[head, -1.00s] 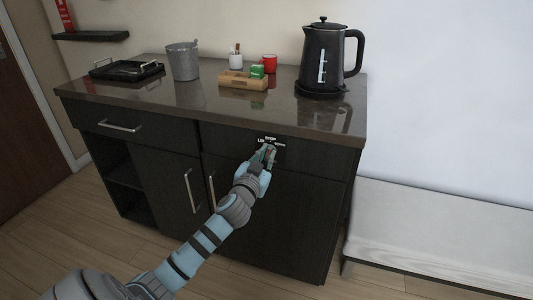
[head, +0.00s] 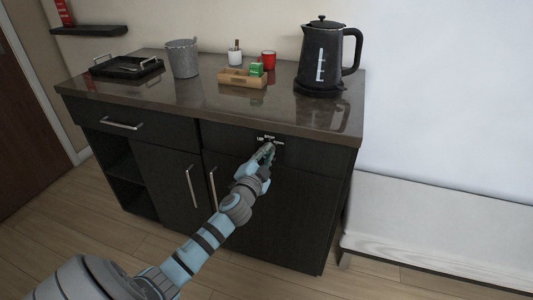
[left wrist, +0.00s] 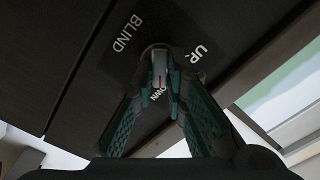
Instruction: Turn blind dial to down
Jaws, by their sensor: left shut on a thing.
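The blind dial (left wrist: 159,55) is a small knob on a black plate (head: 277,146) set in the front of the dark cabinet, under the counter edge. The left wrist view shows the words BLIND and UP, and part of DOWN, which my fingers partly cover. A small red mark shows between the fingertips, but exactly where it points is hard to tell. My left gripper (head: 266,150) is at the plate, and its green fingers (left wrist: 160,82) are closed on the dial. In the head view the gripper hides the dial. My right gripper is not in view.
On the counter (head: 150,84) stand a black kettle (head: 322,60), a wooden box (head: 241,79), a red cup (head: 268,60), a grey bucket (head: 183,59) and a black tray (head: 127,67). A bench (head: 430,215) is at the right.

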